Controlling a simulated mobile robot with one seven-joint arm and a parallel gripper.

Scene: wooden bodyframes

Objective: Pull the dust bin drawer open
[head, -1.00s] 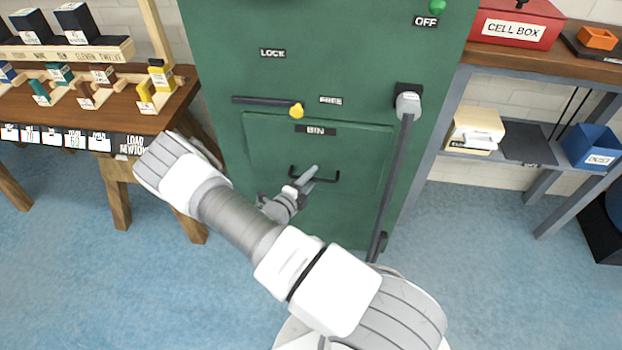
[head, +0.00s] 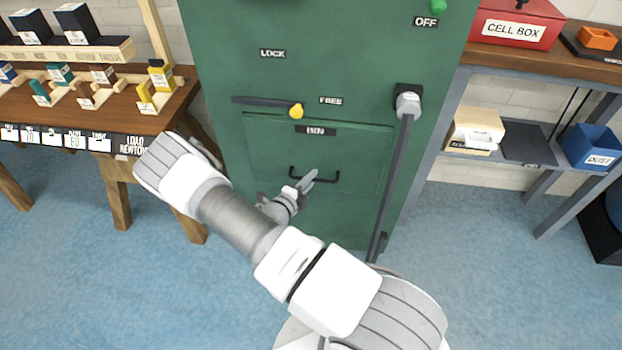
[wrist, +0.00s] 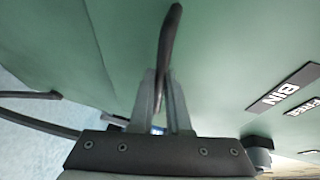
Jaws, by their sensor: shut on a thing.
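The dust bin drawer (head: 262,150) is a green panel marked BIN in the front of a green cabinet; it looks flush with the cabinet face. Its black bar handle (head: 328,181) is on the panel, partly hidden by my gripper (head: 308,180). In the wrist view my gripper (wrist: 165,85) is shut on the handle (wrist: 171,35), with the dark bar running between the two grey fingers. The BIN label (wrist: 284,88) shows to the right there.
A black lever with a yellow knob (head: 296,111) is above the panel, between LOCK and FREE labels. A long grey lever (head: 393,180) hangs right of the panel. A wooden bench (head: 150,118) stands left, a grey-framed shelf unit (head: 500,75) right. Blue floor (head: 480,260) is clear in front.

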